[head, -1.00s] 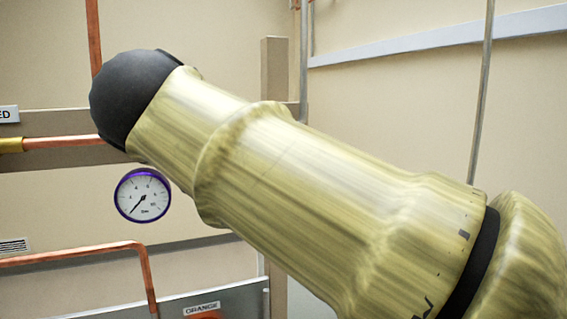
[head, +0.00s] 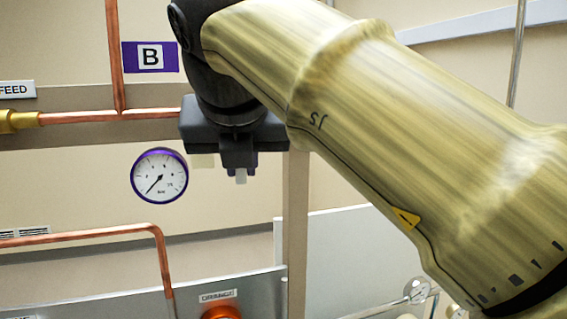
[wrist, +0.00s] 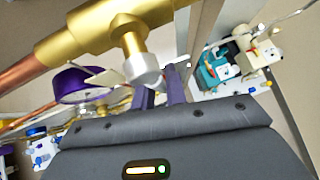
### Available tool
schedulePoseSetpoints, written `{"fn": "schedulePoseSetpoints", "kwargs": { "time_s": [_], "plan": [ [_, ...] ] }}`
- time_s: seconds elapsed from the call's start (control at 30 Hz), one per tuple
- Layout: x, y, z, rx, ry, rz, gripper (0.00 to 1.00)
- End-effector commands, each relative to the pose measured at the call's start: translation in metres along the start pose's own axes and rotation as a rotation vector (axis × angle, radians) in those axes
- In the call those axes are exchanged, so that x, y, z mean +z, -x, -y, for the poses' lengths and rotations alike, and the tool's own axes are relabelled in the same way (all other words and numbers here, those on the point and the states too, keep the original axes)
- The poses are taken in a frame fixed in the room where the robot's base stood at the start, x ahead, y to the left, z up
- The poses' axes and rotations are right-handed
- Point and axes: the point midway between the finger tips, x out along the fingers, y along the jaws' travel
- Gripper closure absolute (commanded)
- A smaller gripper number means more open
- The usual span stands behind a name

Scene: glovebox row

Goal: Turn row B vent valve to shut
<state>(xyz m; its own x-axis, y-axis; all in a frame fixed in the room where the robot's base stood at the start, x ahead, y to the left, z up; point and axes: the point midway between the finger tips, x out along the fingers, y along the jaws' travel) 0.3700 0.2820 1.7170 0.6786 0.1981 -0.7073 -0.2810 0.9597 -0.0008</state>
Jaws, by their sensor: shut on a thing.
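The row B pipe carries a purple-framed B sign (head: 128,57) above it in the head view. In the wrist view the brass vent valve body (wrist: 95,28) has a short stem and a silver nut (wrist: 142,68) reaching toward my gripper (wrist: 162,84). The two narrow fingers are close together at the nut, shut on the valve's handle, which is mostly hidden by them. In the head view my gripper (head: 238,150) is in front of the pipe's right end, and hides the valve. The handle's angle cannot be told.
A purple-rimmed gauge (head: 159,175) hangs just left of my gripper, its needle pointing lower left. Copper pipes (head: 115,60) run beside it. A FEED sign (head: 16,89) is at the left. A grey panel with an orange fitting (head: 221,312) stands below.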

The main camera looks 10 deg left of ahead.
Motion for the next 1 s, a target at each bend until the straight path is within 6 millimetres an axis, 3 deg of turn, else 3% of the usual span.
{"fn": "schedulePoseSetpoints", "kwargs": {
  "time_s": [0.43, 0.47, 0.57, 1.0],
  "plan": [
    [-0.0009, -0.0005, -0.0020, 0.013, -0.013, -0.007, 1.00],
    [-0.0008, -0.0004, -0.0020, 0.013, -0.013, -0.006, 0.84],
    [-0.0007, -0.0003, -0.0020, 0.013, -0.013, -0.006, 0.65],
    [0.0038, 0.0078, 0.0000, 0.011, -0.012, -0.003, 0.65]
  ]
}}
